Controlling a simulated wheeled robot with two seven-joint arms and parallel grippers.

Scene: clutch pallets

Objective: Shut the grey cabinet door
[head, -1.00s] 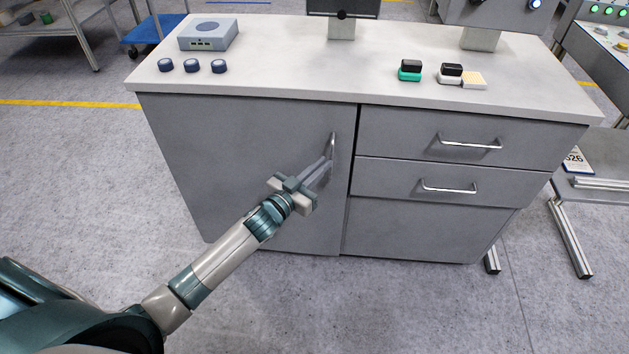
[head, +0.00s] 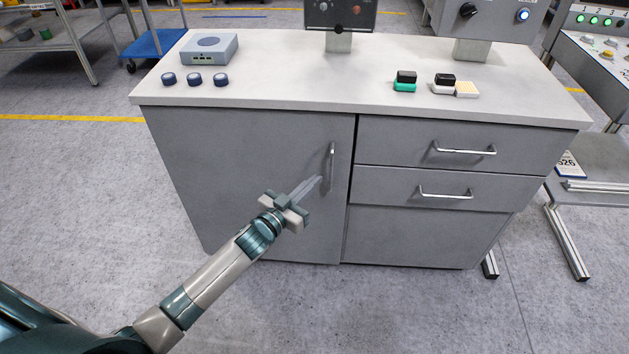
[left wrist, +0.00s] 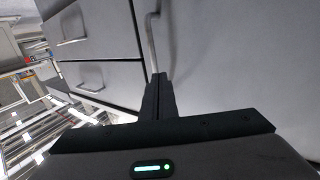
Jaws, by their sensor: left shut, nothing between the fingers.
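The grey cabinet door (head: 235,165) is the wide left front panel of the cabinet. It looks flush with the front, with a thin dark seam along its right edge. Its upright metal handle (head: 332,165) is near that edge. My left gripper (head: 318,180) is shut and empty, its fingertips just left of the handle and close to the door face. In the left wrist view the shut fingers (left wrist: 159,92) point at the door beside the handle (left wrist: 151,40); whether they touch is unclear. My right gripper is not in view.
Two closed drawers (head: 440,145) with bar handles are right of the door. The white worktop (head: 300,75) carries a grey-blue box (head: 209,49), dark round pieces and small blocks. A metal-legged stand (head: 590,190) is at the right. The floor in front is clear.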

